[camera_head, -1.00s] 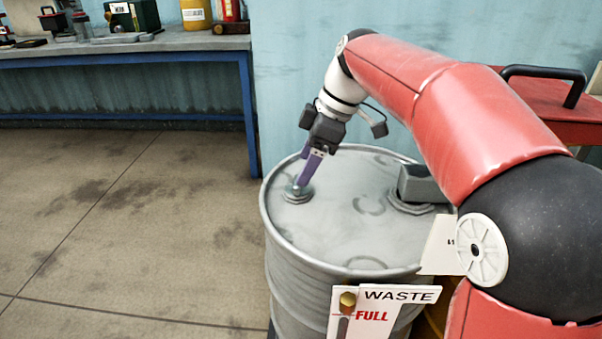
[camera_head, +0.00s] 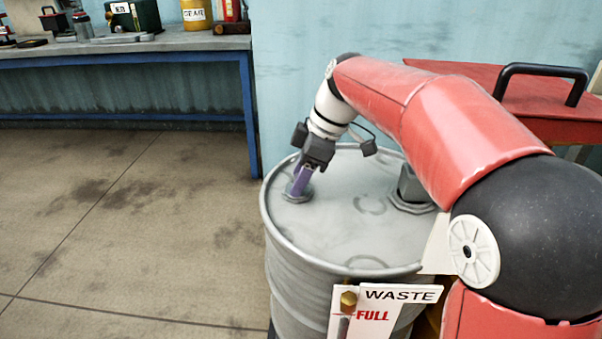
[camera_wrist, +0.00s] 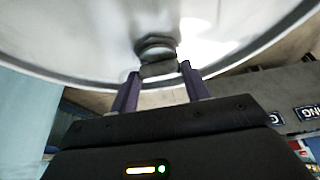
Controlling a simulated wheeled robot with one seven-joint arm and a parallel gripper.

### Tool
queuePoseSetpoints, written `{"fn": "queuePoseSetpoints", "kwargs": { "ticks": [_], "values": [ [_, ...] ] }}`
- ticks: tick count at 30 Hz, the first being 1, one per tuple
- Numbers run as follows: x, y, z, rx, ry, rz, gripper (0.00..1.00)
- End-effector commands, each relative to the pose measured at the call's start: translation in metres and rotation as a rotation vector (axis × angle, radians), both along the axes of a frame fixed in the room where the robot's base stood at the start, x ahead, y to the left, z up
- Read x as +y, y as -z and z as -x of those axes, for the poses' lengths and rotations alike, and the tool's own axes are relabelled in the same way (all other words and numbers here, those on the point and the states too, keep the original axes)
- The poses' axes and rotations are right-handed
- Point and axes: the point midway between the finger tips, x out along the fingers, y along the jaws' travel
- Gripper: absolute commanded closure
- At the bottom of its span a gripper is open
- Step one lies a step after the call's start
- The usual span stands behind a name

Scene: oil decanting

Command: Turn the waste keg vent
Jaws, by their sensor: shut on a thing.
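The waste keg (camera_head: 330,235) is a grey metal drum standing upright under my arm. Its vent sits in a round fitting (camera_head: 298,195) at the left of the lid, mostly hidden behind my fingers in the head view. In the wrist view the vent (camera_wrist: 157,69) shows as a grey piece between my fingertips, with its ringed base beyond it. My gripper (camera_head: 298,188), with purple fingers, points down and is shut on the vent. The gripper also shows in the wrist view (camera_wrist: 160,75).
A larger bung fitting with a dark grey block (camera_head: 411,186) stands on the lid's right. A WASTE sign with a FULL gauge (camera_head: 380,312) fronts the keg. A red lidded box (camera_head: 530,105) is behind right. A workbench (camera_head: 130,48) stands back left; the floor at left is clear.

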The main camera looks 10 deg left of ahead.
Motion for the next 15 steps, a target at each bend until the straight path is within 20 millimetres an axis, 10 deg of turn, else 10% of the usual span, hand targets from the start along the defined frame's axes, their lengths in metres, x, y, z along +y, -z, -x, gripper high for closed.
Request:
{"fn": "queuePoseSetpoints", "kwargs": {
  "ticks": [15],
  "values": [
    [0.0001, 0.0002, 0.0016, -0.003, 0.183, -0.001, 0.76]
  ]
}}
